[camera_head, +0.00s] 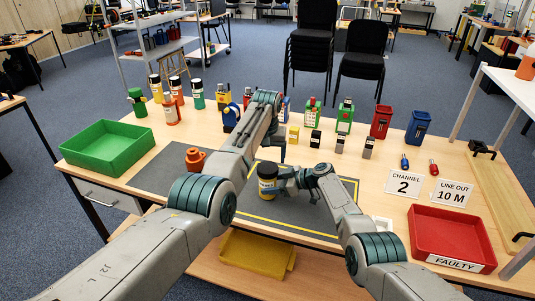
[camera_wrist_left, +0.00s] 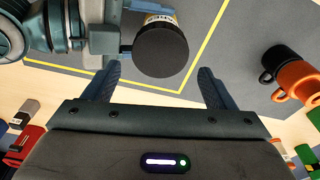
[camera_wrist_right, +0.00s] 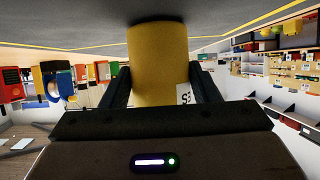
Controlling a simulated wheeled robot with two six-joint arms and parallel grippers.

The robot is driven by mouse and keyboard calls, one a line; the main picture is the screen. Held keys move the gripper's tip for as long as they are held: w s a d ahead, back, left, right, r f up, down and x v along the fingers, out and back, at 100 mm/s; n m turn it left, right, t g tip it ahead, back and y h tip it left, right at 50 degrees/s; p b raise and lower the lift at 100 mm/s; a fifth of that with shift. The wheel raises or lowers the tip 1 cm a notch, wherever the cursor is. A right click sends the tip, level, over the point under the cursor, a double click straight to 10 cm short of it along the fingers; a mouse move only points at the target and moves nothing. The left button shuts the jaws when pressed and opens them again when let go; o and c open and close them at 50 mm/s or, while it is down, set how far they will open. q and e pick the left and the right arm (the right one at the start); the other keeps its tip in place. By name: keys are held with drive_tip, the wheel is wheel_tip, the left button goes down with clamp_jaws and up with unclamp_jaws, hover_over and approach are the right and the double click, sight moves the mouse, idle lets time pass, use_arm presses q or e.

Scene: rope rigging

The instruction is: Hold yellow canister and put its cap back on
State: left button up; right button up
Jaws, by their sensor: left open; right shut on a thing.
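The yellow canister (camera_head: 267,188) is upright at the yellow-lined part of the grey mat, with a white label and a dark top. My right gripper (camera_wrist_right: 155,85) is shut around its yellow body from the side. In the left wrist view a round black cap (camera_wrist_left: 160,52) covers the canister's top; I cannot tell how firmly it sits. My left gripper (camera_wrist_left: 157,72) is open and empty, with its fingers apart near the cap and not touching it. My left arm hides part of the mat in the head view.
A green bin (camera_head: 107,148) stands at the left and a red FAULTY tray (camera_head: 452,238) at the right. An orange mug-like object (camera_head: 195,159) is on the mat's left part. Several canisters and small devices line the back. The front right of the mat is clear.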

sight(267, 167)
use_arm(q)
drive_tip(key=shift+f, duration=1.75)
drive_tip(key=shift+a+f, duration=0.1)
drive_tip(key=shift+f, duration=0.3)
use_arm(e)
drive_tip(key=shift+r, duration=0.2)
use_arm(q)
drive_tip(key=shift+s+a+f, duration=0.1)
drive_tip(key=shift+s+f, duration=0.05)
drive_tip(key=shift+f, duration=0.2)
use_arm(e)
drive_tip(key=shift+a+r, duration=0.2)
drive_tip(key=shift+r, duration=0.05)
use_arm(q)
drive_tip(key=c, duration=0.4)
drive_tip(key=shift+w, duration=0.2)
drive_tip(key=c, duration=0.4)
use_arm(e)
drive_tip(key=shift+w+f, duration=0.15)
drive_tip(key=shift+f, duration=0.15)
use_arm(q)
drive_tip(key=o, duration=0.8)
drive_tip(key=shift+r, duration=0.2)
use_arm(e)
drive_tip(key=shift+d+f, duration=0.1)
use_arm(q)
drive_tip(key=shift+s+d+r, duration=0.1)
drive_tip(key=shift+d, duration=0.15)
use_arm(e)
drive_tip(key=shift+d, duration=0.1)
